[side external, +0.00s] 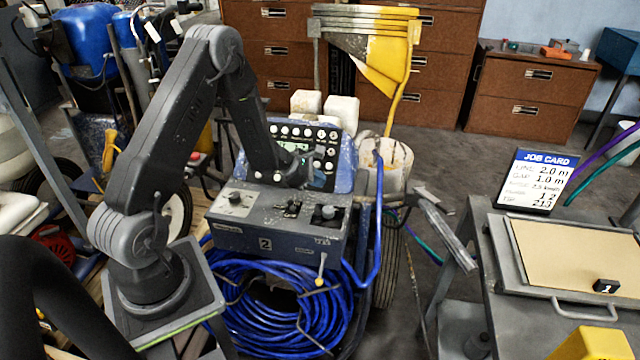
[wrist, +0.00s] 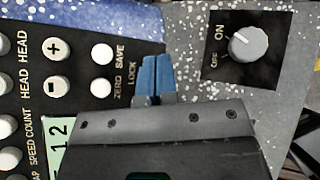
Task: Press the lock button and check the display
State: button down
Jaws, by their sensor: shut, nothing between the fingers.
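The black control panel (side external: 290,146) with rows of white buttons stands on the blue striper. In the wrist view it shows SAVE (wrist: 101,54) and ZERO (wrist: 101,87) buttons. The LOCK label (wrist: 131,85) is printed right of ZERO; its button is not visible, and my fingers cover the area beside the label. My gripper (wrist: 154,76) is shut and empty, its blue fingertips over the panel's edge; I cannot tell whether they touch. In the side view the gripper (side external: 301,179) is low at the panel.
An ON/OFF knob (wrist: 248,45) sits on a black plate right of the fingers. The grey control box (side external: 275,228) with knobs and levers lies below the panel, above coiled blue hose (side external: 270,300). A job card (side external: 536,180) stands on the grey cart at right.

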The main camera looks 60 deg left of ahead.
jog(key=shift+w+a+f, duration=0.2)
jog(key=shift+f, duration=0.1)
jog(key=shift+w+a+f, duration=0.25)
jog(key=shift+f, duration=0.05)
dwell(1.0)
dwell(0.3)
jog(key=shift+s+d+r, duration=0.45)
jog(key=shift+r, duration=0.15)
jog(key=shift+s+d+r, duration=0.65)
jog(key=shift+r, duration=0.25)
jog(key=shift+s+d+r, duration=0.6)
jog(key=shift+r, duration=0.25)
